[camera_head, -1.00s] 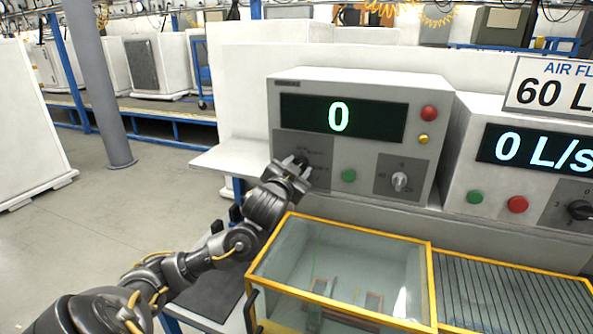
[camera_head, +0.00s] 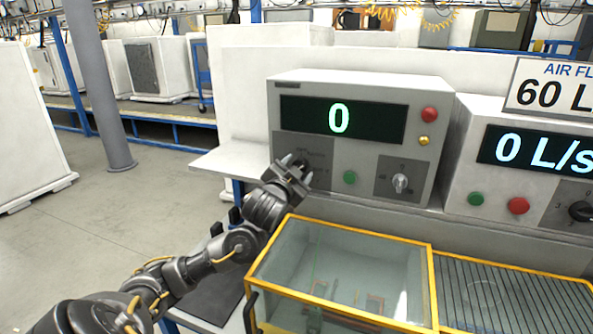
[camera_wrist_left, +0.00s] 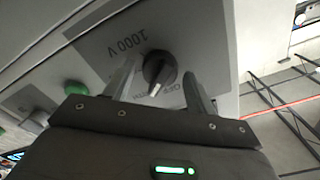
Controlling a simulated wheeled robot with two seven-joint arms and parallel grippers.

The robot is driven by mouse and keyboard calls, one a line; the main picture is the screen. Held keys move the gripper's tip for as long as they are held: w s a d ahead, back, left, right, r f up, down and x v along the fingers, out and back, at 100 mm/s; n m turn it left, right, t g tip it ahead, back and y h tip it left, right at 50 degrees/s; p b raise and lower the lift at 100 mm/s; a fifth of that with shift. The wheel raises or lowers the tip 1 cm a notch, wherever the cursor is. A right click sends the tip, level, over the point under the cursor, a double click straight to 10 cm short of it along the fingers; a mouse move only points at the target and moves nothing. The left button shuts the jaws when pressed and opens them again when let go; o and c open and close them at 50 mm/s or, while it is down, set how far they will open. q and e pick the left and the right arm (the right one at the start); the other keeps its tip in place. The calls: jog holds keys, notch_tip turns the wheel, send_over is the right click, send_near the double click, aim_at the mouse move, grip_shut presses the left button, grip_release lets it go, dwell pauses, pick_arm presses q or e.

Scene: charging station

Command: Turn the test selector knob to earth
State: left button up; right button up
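The test selector knob (camera_wrist_left: 158,70) is dark and round with a lighter pointer, on a grey panel of the white tester (camera_head: 365,88). In the left wrist view it sits between the two fingers of my left gripper (camera_wrist_left: 160,82), with a gap on each side. The label "1000 V" shows near it, and another label is partly hidden by a finger. In the head view my left gripper (camera_head: 292,166) is at the left panel of the tester and partly covers the knob. The fingers are apart and hold nothing. My right gripper is not in view.
A green button (camera_head: 349,177) and a second, light knob (camera_head: 400,183) are to the right of my gripper. A glass box with a yellow frame (camera_head: 432,285) stands below. A second unit with "0 L/s" (camera_head: 535,150) is at the right.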

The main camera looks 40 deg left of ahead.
pick_arm(q)
jog(key=shift+o, duration=0.4)
jog(key=p+v, duration=0.4)
jog(key=v, duration=0.6)
jog(key=shift+s+d+p, duration=0.2)
jog(key=shift+s+p, duration=0.15)
dwell(0.4)
